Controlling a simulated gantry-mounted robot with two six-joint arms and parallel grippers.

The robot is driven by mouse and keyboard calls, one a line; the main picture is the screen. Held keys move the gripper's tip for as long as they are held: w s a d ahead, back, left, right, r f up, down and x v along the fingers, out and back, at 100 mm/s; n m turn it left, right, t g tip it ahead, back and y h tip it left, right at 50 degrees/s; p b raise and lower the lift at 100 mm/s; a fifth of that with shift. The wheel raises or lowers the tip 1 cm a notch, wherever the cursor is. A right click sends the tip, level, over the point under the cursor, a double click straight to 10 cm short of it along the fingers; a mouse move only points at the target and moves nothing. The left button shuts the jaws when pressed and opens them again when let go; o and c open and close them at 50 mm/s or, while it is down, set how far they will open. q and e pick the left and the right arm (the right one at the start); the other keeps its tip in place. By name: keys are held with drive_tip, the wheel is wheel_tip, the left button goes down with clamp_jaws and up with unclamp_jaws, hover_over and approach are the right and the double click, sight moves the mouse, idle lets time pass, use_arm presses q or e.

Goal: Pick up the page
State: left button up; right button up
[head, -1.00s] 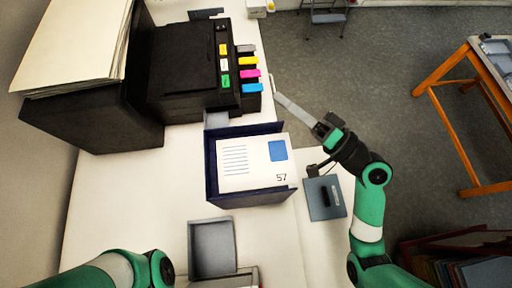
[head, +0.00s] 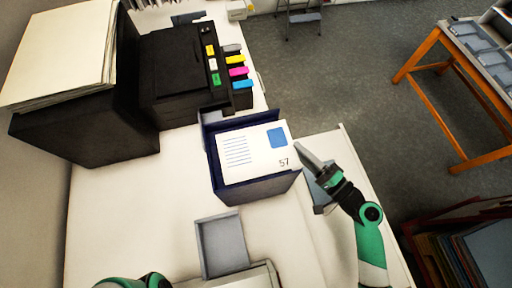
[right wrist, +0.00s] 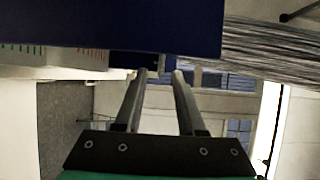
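The page (head: 250,155) is white with blue lines, a blue square and the number 57. It lies on top of a stack in a dark blue open-fronted tray (head: 258,190). My right gripper (head: 300,147) is just right of the page's right edge, pointing up-left; contact cannot be told. In the right wrist view its two fingers (right wrist: 158,78) are apart with nothing visible between them. The tray's dark blue wall (right wrist: 110,25) crosses the top there, and layered paper edges (right wrist: 265,50) show at right. My left gripper is out of view; only its arm shows at the bottom.
A black printer (head: 180,75) with coloured cartridges stands behind the tray. A grey tray (head: 222,245) lies in front. A grey-blue box (head: 322,198) sits below my right gripper. White tabletop (head: 130,215) is clear at left.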

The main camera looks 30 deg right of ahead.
sight(288, 141)
drive_tip(key=w, duration=0.1)
drive_tip(key=w+p, duration=0.1)
drive_tip(key=w, duration=0.2)
drive_tip(key=shift+w+a+r, duration=0.1)
drive_tip(key=shift+w+a, duration=0.1)
drive_tip(key=shift+a, duration=0.2)
drive_tip(key=shift+w, duration=0.25)
clamp_jaws()
